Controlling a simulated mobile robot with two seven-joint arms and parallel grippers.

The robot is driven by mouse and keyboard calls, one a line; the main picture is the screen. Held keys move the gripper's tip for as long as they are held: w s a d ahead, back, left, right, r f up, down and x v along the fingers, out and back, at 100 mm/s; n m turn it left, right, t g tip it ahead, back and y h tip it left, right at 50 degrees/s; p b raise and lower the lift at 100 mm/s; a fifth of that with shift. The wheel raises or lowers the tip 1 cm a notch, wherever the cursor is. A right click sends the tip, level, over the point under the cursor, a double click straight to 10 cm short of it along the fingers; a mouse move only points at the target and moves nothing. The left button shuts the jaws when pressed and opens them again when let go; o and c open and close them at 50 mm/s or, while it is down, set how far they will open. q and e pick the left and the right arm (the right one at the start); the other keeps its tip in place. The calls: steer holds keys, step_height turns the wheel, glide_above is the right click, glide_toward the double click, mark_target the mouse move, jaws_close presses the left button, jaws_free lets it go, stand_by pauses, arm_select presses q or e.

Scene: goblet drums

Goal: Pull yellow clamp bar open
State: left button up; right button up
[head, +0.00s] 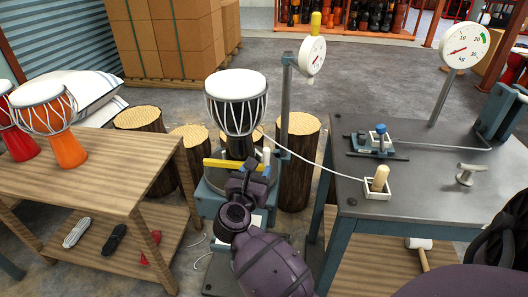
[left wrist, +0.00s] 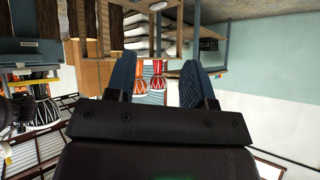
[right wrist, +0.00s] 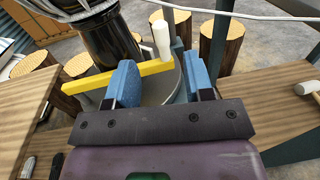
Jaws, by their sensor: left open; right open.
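The yellow clamp bar (head: 222,163) lies across the front of the drum stand, below a black goblet drum with a white head (head: 236,100). In the right wrist view the bar (right wrist: 92,80) runs behind my left-hand finger and ends between the two fingers. A white upright handle (right wrist: 161,38) stands at that end. My right gripper (right wrist: 162,62) is open, with its blue fingertips on either side of the handle's line; contact cannot be told. It also shows in the head view (head: 254,170). My left gripper (left wrist: 157,75) is open and empty, away from the bar.
A wooden table (head: 85,178) with orange and red drums stands at left. A dark workbench (head: 430,197) with a blue fixture and a wooden-handled tool stands at right. A post with a dial gauge (head: 312,56) rises beside the stand. Log stumps (head: 298,165) stand behind.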

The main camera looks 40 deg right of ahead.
mark_target(266, 153)
steer(key=b+x, duration=0.1)
steer(key=x, duration=0.8)
steer(key=shift+w+d, duration=0.1)
steer(key=shift+d, duration=0.05)
jaws_close()
